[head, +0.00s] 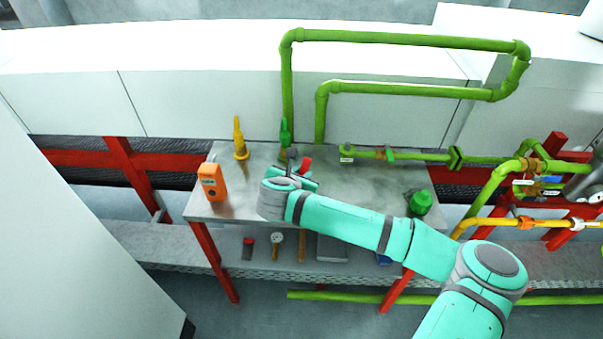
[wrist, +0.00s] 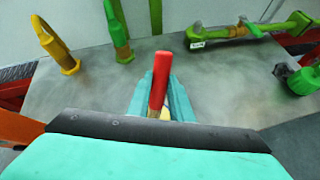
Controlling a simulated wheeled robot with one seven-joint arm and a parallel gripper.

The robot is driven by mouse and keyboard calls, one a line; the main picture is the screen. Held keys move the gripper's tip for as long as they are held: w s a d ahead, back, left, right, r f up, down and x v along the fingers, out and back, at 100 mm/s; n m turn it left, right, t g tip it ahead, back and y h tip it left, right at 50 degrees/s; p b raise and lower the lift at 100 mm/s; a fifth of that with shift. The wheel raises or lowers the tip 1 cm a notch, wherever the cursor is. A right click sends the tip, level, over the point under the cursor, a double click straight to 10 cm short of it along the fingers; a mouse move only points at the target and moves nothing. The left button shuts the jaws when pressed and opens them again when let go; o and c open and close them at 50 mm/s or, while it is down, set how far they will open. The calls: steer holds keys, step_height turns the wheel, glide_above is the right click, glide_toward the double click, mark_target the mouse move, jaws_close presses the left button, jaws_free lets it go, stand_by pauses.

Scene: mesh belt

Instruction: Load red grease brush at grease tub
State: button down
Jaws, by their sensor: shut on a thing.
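The red brush (wrist: 158,82) stands up between the two teal fingers of my gripper (wrist: 162,98) in the wrist view. Its red end also shows at my gripper (head: 298,180) in the head view, above the grey bench. My gripper is shut on the brush. A small pale yellow patch (wrist: 165,114) shows beside the handle's lower end; I cannot tell whether it is part of the brush or the grease tub. The brush's lower end is hidden by my gripper. I cannot make out the grease tub for certain.
On the bench (head: 345,188) stand an orange device (head: 211,182), a yellow upright fitting (head: 240,140), a green upright fitting (head: 285,136) and a green domed thing (head: 421,202). Green pipes (head: 400,39) rise behind. Several tools lie on the lower shelf.

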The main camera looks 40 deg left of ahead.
mark_target(304, 162)
steer(key=shift+f, duration=0.45)
stand_by(0.7)
steer(key=shift+r, duration=0.1)
steer(key=shift+r, duration=1.05)
steer(key=shift+w+r, duration=0.1)
steer(key=shift+r, duration=2.3)
